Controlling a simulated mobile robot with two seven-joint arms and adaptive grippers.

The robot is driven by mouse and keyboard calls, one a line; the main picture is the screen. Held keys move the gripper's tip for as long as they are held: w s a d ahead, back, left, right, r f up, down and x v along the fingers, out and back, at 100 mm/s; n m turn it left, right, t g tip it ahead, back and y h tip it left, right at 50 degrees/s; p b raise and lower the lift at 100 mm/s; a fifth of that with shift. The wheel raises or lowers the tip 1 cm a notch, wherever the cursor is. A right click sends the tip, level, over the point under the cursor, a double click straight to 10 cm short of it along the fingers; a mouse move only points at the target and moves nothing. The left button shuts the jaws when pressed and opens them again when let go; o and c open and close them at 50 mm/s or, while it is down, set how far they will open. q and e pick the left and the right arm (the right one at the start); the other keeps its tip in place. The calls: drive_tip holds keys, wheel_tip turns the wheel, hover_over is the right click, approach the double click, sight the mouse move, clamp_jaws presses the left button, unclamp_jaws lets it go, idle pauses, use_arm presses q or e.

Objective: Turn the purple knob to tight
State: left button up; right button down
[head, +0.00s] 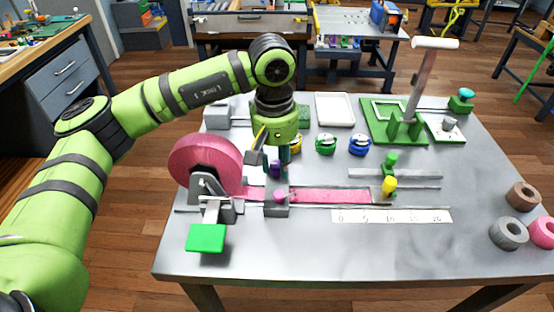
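My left gripper (271,160) points down over the middle left of the grey table (330,255). A small purple part (275,169), which looks like the purple knob, shows at its fingertips. The fingers and wrist hide most of it, so I cannot tell its setting or whether the fingers grip it. A green knob (325,144) and a blue knob (359,145) stand to the right in the same row. My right gripper is not in view.
A green stand with a tall handle (420,85) is at the back right.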

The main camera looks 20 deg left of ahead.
sight(275, 164)
use_arm(q)
drive_tip(key=shift+o, duration=1.1)
wheel_tip(275, 164, up, 12)
drive_tip(key=shift+a, duration=0.2)
drive_tip(key=shift+s, duration=0.1)
